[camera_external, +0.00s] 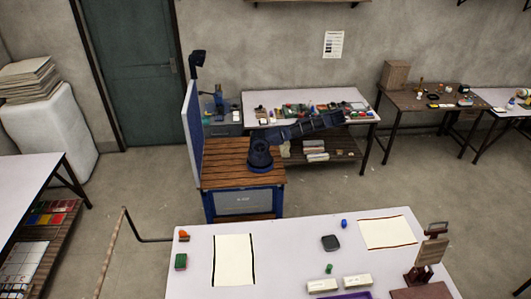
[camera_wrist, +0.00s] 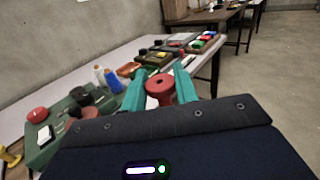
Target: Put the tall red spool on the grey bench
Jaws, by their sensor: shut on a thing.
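The red spool (camera_wrist: 160,87) is upright between the two teal fingers of my gripper (camera_wrist: 160,74) in the wrist view. The fingers are shut on its sides. In the external view my arm reaches right from its cart, and its end is over the right part of the cluttered pale grey bench (camera_external: 366,116) at the back wall. The spool cannot be made out there. The same bench top (camera_wrist: 72,84) shows at left in the wrist view. Another pale grey bench (camera_external: 290,240) stands in the foreground. I cannot tell which bench is meant.
The back bench holds a green case (camera_wrist: 66,127), bottles (camera_wrist: 112,80) and several small parts. A brown table (camera_external: 420,99) stands at back right.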

